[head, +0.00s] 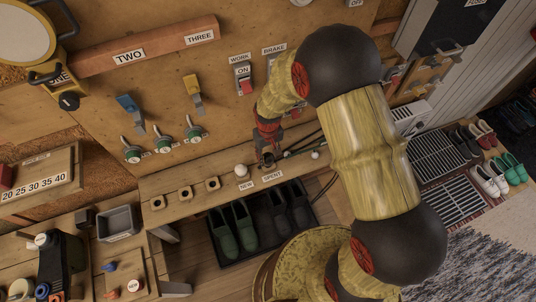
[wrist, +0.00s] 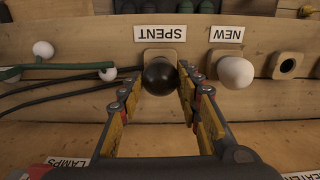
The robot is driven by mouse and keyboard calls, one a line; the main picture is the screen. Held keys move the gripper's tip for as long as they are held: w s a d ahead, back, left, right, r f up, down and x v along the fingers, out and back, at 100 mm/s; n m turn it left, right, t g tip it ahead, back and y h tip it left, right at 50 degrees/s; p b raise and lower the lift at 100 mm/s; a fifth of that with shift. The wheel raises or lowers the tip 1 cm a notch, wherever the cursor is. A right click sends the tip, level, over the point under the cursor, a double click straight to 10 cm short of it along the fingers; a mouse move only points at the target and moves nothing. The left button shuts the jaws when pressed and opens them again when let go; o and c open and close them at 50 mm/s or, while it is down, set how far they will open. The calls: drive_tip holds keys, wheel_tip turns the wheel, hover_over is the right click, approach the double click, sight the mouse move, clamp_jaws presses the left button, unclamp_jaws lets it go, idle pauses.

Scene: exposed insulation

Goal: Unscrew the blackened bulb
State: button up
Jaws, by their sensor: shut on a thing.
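The blackened bulb (wrist: 160,76) is round and dark and sits at a square wooden socket (wrist: 160,54) beside the SPENT label (wrist: 160,33). My gripper (wrist: 161,84) has its yellow-padded fingers on either side of the bulb and is shut on it. In the head view my gripper (head: 268,158) reaches down to the ledge at the SPENT label (head: 272,176) and largely hides the bulb. A white bulb (wrist: 236,73) sits beside it at the NEW label (wrist: 226,34); it also shows in the head view (head: 241,170).
Empty wooden sockets (head: 185,193) line the ledge to the left. Switches (head: 243,78) and levers (head: 193,130) stand on the panel above. A shoe tray (head: 312,216) is below.

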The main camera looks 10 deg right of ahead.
sight(268, 155)
drive_tip(key=shift+f+b, duration=0.45)
drive_tip(key=shift+f, duration=0.3)
drive_tip(key=o, duration=0.8)
wheel_tip(268, 155, up, 12)
idle(0.8)
